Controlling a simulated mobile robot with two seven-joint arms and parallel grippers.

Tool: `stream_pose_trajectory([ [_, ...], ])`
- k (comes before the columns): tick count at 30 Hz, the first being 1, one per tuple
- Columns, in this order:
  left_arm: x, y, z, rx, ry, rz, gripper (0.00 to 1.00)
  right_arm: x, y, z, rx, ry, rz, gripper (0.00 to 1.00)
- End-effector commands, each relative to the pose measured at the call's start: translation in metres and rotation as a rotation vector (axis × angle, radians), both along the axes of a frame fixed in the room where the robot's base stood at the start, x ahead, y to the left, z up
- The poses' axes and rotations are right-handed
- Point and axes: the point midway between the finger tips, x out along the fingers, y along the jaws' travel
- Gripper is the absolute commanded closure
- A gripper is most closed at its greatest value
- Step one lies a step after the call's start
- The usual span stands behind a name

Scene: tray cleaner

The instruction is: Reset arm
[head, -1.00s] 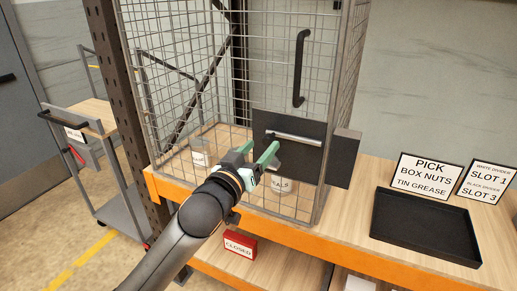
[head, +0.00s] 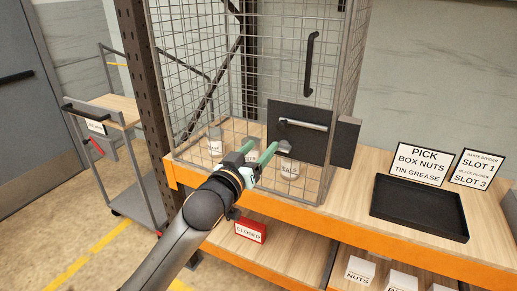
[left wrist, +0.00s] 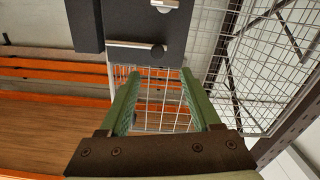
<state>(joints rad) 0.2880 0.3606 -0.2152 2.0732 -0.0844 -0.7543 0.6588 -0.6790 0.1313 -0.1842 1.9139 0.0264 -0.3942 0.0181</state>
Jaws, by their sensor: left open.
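My left gripper (head: 262,156) is open, its two green fingers apart and nothing between them. It is in front of the wire cage (head: 225,70), near the dark latch panel (head: 296,145) with its silver handle. In the left wrist view the green fingers (left wrist: 158,85) frame wire mesh, and the dark panel (left wrist: 145,30) with a bar is above. Whether the fingers touch the mesh cannot be told. My right gripper is not in view.
Labelled tins (head: 288,168) stand inside the cage. A black tray (head: 418,208) lies on the shelf at right, with signs (head: 422,163) behind. A red CLOSED sign (head: 250,231) and white boxes (head: 360,270) are below. A trolley (head: 115,130) stands left.

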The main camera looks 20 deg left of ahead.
Motion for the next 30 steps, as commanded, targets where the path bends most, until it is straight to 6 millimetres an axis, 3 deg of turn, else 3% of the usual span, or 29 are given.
stream_pose_trajectory([
  [18, 0.001, 0.000, 0.000, 0.000, 0.000, -0.001, 0.36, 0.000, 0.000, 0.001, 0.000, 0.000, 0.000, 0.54],
  [21, 0.000, 0.000, -0.007, 0.003, 0.011, -0.003, 0.36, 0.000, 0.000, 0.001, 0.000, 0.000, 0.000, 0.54],
  [23, -0.002, -0.002, -0.022, 0.010, 0.035, -0.009, 0.36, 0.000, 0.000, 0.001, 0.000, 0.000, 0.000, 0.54],
  [26, -0.013, -0.009, -0.071, 0.036, 0.113, -0.029, 0.36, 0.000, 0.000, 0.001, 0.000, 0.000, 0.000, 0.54],
  [30, -0.051, -0.021, -0.166, 0.088, 0.265, -0.073, 0.36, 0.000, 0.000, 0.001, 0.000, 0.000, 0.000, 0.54],
])
